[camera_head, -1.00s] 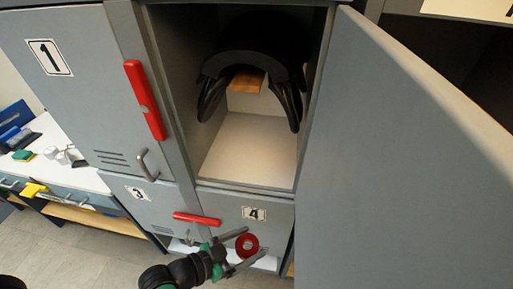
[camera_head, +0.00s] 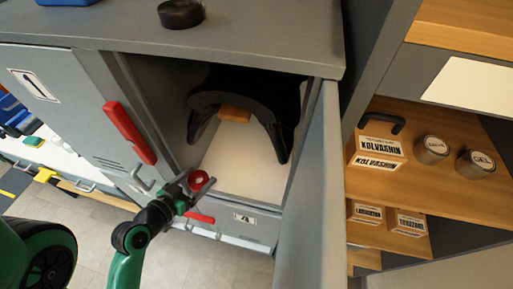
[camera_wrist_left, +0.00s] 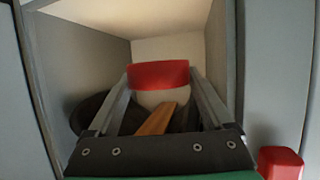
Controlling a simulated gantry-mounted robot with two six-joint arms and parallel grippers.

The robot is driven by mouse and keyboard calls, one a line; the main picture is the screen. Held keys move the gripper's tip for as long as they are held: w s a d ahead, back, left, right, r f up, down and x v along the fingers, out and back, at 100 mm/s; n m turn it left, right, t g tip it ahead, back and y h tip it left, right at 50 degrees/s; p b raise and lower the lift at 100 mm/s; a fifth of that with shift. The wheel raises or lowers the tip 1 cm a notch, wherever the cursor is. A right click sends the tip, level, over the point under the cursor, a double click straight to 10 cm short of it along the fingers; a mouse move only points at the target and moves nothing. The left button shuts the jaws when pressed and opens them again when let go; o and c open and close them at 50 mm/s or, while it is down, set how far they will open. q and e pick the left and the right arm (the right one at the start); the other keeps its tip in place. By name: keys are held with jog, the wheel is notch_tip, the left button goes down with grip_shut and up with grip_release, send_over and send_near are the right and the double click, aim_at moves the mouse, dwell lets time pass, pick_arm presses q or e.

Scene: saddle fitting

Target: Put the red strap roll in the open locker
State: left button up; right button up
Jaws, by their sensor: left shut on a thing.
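The red strap roll (camera_head: 198,180) is between the fingers of my left gripper (camera_head: 195,184), at the lower left of the open locker's mouth. In the left wrist view, the gripper (camera_wrist_left: 158,90) is shut on the red strap roll (camera_wrist_left: 158,74), with the locker inside behind it. The open locker has a pale floor (camera_head: 226,160) and its door (camera_head: 318,200) stands wide open to the right. A black saddle (camera_head: 245,100) hangs on a wooden support (camera_head: 235,114) in its upper part. My right gripper is not in view.
A red handle (camera_head: 129,132) is on closed locker 1 at the left, and a lower red handle (camera_head: 200,218) lies below the gripper. A black roll (camera_head: 181,13) sits on the locker top. Shelves (camera_head: 450,180) with boxes and tins stand right. The locker floor under the saddle is clear.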

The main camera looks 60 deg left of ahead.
pick_arm(q)
jog(key=shift+w, duration=0.1)
jog(key=shift+d+f, duration=0.1)
jog(key=shift+f, duration=0.05)
jog(key=w+f+b, duration=0.3)
jog(key=w+b, duration=0.2)
send_over(243, 183)
jog(key=f, duration=0.4)
jog(key=f+b, duration=0.1)
jog(key=f, duration=0.1)
jog(key=shift+s, duration=0.25)
jog(key=shift+w+f+b, duration=0.2)
jog(key=shift+f+b, duration=0.2)
jog(key=shift+f, duration=1.5)
